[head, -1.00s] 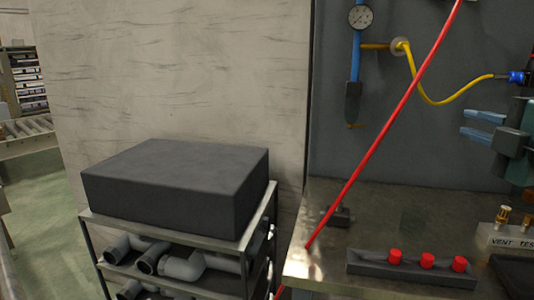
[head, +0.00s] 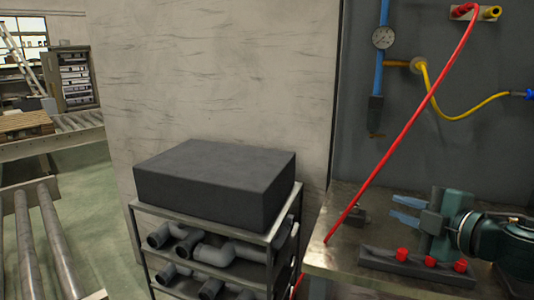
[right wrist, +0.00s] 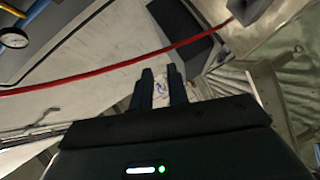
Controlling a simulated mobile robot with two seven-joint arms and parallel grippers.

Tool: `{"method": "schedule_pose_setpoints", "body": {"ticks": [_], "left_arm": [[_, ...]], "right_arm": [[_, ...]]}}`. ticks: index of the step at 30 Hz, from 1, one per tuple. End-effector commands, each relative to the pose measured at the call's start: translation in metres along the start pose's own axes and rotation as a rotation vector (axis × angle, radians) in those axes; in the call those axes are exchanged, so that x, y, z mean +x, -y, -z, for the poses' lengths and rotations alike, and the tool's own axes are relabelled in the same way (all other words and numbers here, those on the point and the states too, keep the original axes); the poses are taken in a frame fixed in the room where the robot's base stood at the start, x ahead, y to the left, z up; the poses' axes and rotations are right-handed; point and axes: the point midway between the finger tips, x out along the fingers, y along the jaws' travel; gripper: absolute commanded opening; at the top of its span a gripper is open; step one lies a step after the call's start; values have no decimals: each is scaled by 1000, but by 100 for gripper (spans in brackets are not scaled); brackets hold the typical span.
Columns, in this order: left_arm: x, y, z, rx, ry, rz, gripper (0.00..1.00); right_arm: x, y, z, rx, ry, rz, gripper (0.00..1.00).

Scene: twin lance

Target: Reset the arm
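My right gripper (head: 392,210) reaches in from the right, over the metal bench in the head view. Its two blue fingers point left, apart with an empty gap between them. In the right wrist view the same fingers (right wrist: 160,90) also stand apart with nothing between them. My right arm hides part of the bench and the vent test block. My left arm and gripper are not in view.
The red hose (head: 415,115) slants down from the wall to the bench edge (head: 318,262), left of the gripper. A dark block with red caps (head: 402,254) sits just below the gripper. A rack with a dark box (head: 215,175) stands left.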

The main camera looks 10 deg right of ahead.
Motion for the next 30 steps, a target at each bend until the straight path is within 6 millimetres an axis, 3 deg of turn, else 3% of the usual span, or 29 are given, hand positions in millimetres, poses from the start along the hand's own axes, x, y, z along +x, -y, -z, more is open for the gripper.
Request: {"method": "schedule_pose_setpoints", "body": {"ticks": [5,11,17,21,25,30], "left_arm": [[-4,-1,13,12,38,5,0],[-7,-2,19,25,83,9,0],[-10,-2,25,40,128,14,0],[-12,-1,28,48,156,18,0],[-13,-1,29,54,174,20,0],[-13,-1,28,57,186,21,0]], "right_arm": [[30,73,38,250,-99,101,16],[34,152,73,557,-105,171,16],[10,228,99,883,5,217,16],[-18,277,112,1085,135,237,16],[-44,310,120,1211,246,249,16],[-61,332,126,1283,321,254,16]]}}
